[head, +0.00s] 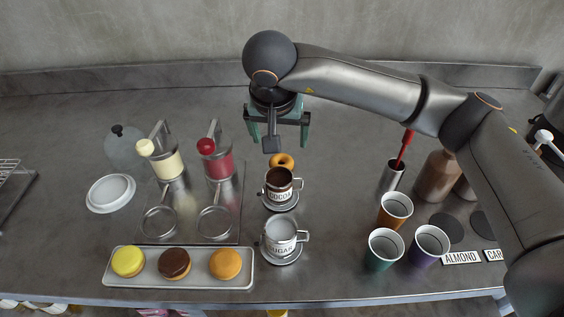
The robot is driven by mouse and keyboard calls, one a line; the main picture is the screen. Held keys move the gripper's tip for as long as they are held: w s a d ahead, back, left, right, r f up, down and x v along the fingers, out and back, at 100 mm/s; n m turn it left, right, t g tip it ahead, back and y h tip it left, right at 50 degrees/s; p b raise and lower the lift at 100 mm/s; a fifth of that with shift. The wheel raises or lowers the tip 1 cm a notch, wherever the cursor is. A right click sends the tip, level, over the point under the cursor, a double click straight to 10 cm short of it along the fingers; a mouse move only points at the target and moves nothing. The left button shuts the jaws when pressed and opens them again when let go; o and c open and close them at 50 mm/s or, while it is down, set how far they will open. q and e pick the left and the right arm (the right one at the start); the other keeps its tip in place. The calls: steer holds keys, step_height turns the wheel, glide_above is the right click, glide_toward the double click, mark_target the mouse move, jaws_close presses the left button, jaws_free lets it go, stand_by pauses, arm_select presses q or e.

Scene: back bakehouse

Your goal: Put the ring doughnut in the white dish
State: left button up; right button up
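The ring doughnut (289,161) is small and golden. It lies on the steel worktop just behind the cocoa mug, which may hide its near edge. The white dish (110,207) is round and shallow and sits at the left of the worktop. It looks empty. My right gripper (280,141) reaches in from the right and points down above and slightly behind the doughnut. Its two teal fingers are wide apart with nothing between them. My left gripper is not in view.
The cocoa mug (279,179) and sugar mug (280,231) stand in front of the doughnut. Two dispensers, cream (168,164) and red (217,166), stand between doughnut and dish. A tray (112,277) of round cakes is at front; several cups (386,250) stand right.

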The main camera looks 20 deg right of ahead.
mark_target(281, 161)
steer(key=x, duration=0.5)
steer(key=p+x, duration=0.1)
steer(key=x, duration=0.5)
steer(key=shift+a+f, duration=0.2)
steer(key=shift+f, duration=0.05)
steer(key=c, duration=0.9)
steer(key=shift+r, duration=0.15)
